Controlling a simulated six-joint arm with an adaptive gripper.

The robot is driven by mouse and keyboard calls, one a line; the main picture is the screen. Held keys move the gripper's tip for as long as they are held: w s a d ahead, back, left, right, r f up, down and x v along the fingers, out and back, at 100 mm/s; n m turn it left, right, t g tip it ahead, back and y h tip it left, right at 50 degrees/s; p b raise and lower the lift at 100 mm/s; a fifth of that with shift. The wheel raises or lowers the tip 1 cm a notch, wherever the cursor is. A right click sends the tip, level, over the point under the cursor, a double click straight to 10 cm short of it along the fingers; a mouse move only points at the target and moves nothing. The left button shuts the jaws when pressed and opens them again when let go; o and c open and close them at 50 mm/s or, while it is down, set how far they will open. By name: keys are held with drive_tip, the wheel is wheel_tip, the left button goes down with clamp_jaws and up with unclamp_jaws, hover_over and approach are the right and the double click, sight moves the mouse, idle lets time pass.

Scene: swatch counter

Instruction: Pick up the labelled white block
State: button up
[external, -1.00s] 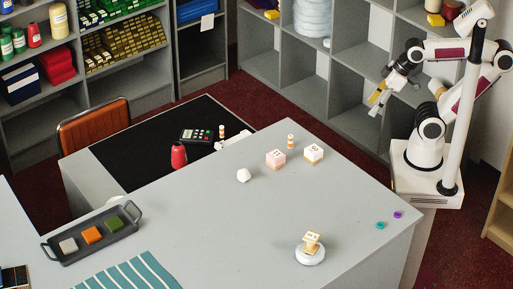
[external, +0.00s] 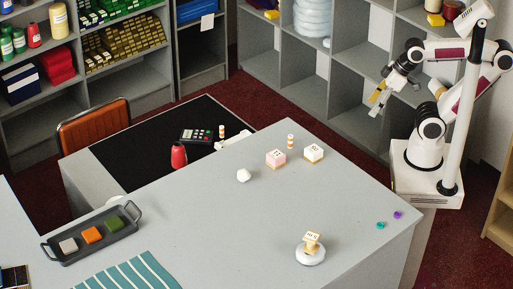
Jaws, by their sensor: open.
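A labelled white block (external: 313,152) with dark marks on its top and a tan lower part sits on the grey counter, near its back right edge. A similar labelled block with pink sides (external: 276,159) stands just left of it. A third labelled block, pale and tan (external: 312,243), sits on a round white base (external: 310,257) near the front. The marks are too small to read. My gripper (external: 375,105) is open and empty, raised to the right of the blocks and well apart from them.
A white faceted piece (external: 243,175) and an orange-striped cylinder (external: 290,142) are near the blocks. Small teal (external: 381,225) and purple (external: 398,215) discs lie at the right. A red bottle (external: 179,155) and a dark tray (external: 70,254) are left. The counter's middle is clear.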

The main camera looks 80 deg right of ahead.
wheel_tip(320, 180, up, 6)
drive_tip(key=t+y, duration=0.4)
drive_tip(key=y, duration=0.1)
hover_over(316, 154)
drive_tip(key=s, duration=0.4)
drive_tip(key=w+a+m+t+h, duration=0.1)
drive_tip(key=w+a+m+t, duration=0.1)
drive_tip(key=w+a+m, duration=0.5)
drive_tip(key=f+h, duration=0.3)
drive_tip(key=f, duration=0.1)
drive_tip(key=d+f+m+h, duration=0.1)
drive_tip(key=f+h, duration=0.2)
drive_tip(key=f, duration=0.2)
drive_tip(key=s+d+f+h, duration=0.1)
drive_tip(key=f+h, duration=0.2)
drive_tip(key=f, duration=0.1)
drive_tip(key=shift+f+m+g+h, duration=0.15)
drive_tip(key=shift+m+g+h, duration=0.15)
drive_tip(key=shift+h, duration=0.1)
drive_tip(key=s+h, duration=0.1)
drive_tip(key=s, duration=0.1)
drive_tip(key=s+d+f+g+h, duration=0.1)
drive_tip(key=s+f+h, duration=0.1)
drive_tip(key=s, duration=0.1)
drive_tip(key=shift+s+d+f+m, duration=0.2)
drive_tip(key=shift+s+d+m, duration=0.1)
drive_tip(key=shift+s+d+f+g+h, duration=0.1)
drive_tip(key=shift+s+d+g+h, duration=0.15)
drive_tip(key=shift+s+h, duration=0.35)
